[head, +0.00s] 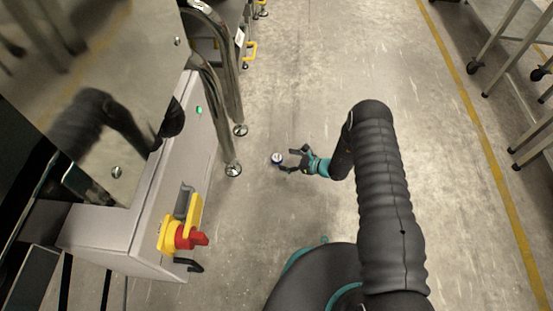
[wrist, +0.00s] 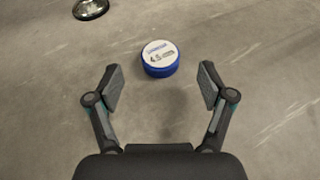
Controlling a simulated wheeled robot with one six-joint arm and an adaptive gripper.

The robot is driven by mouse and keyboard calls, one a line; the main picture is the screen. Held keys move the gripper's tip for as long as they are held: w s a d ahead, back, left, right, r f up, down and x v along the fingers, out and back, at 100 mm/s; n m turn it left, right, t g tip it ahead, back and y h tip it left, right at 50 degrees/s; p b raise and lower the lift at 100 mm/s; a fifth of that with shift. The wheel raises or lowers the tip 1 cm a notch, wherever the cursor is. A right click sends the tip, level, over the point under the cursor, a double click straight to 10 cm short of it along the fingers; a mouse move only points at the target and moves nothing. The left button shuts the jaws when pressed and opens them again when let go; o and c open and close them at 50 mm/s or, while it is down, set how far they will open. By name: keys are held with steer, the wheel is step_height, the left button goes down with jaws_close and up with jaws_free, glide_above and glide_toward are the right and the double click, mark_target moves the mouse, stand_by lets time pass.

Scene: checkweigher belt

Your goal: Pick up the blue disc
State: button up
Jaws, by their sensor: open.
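The blue disc (wrist: 160,59) lies flat on the concrete floor, with a white top that carries small dark and blue markings. It also shows in the head view (head: 277,158), small, just left of my gripper (head: 292,160). In the wrist view my gripper (wrist: 161,82) is open and empty, with its two fingers apart. The disc sits beyond the fingertips, roughly centred between them. I see no finger touching it. The height of my gripper above the floor is hard to tell.
A machine cabinet (head: 150,220) with a red and yellow switch (head: 183,236) stands at the left. Its round metal foot (head: 233,170) is near the disc and also shows in the wrist view (wrist: 90,8). Wheeled racks (head: 510,60) stand at the right. The floor between is clear.

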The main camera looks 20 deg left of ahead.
mark_target(279, 158)
steer(key=x, duration=0.4)
steer(key=shift+a+f, duration=0.15)
steer(key=shift+f, duration=0.05)
steer(key=c, duration=1.3)
steer(key=shift+o, duration=0.2)
